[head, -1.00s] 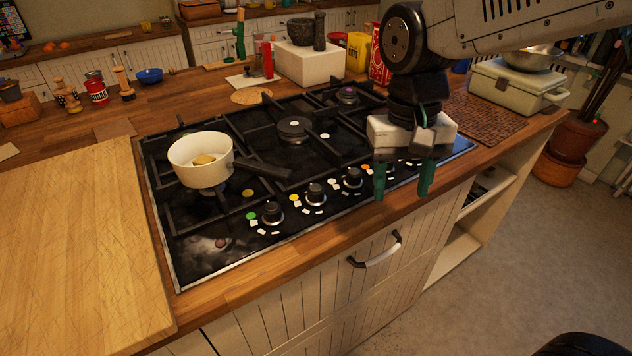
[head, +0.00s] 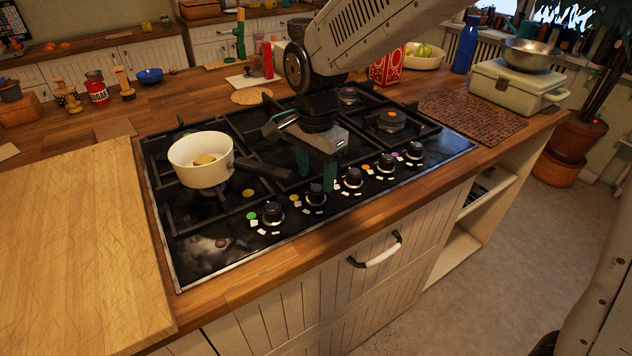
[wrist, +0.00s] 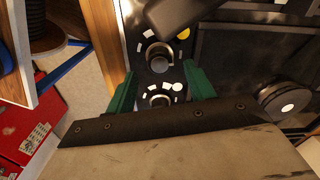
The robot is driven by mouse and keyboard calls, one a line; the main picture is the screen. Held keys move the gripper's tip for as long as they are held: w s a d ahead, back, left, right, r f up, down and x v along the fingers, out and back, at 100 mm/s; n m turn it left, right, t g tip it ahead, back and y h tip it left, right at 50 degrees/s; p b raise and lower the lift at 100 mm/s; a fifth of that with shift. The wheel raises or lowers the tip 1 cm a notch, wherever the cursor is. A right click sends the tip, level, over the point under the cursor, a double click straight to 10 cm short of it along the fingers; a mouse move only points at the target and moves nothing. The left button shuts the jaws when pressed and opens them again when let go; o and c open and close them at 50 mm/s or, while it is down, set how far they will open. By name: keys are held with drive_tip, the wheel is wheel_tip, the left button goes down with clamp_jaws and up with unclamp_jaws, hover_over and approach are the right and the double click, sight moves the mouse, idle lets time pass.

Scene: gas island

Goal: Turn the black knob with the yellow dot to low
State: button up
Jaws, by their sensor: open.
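The black knob with the yellow dot (head: 315,194) is second from the left in the front row of the hob. In the wrist view this knob (wrist: 158,56) shows near the top, below its yellow dot (wrist: 184,33). Its pointer direction is too small to tell. My gripper (head: 317,181) is open and points down above the hob, close behind the yellow-dot knob in the head view. In the wrist view its green fingers (wrist: 160,74) are spread and empty, with the white-dot knob (wrist: 160,101) showing between them and the yellow-dot knob just past the tips.
A cream saucepan (head: 189,160) stands on the left burner, its dark handle (head: 263,169) reaching towards my gripper. A knob with a green dot (head: 273,214) lies left of the yellow-dot one. Black grates cover the hob. A wooden board (head: 80,250) fills the left counter.

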sight(316, 187)
drive_tip(key=shift+f, duration=1.55)
drive_tip(key=c, duration=1)
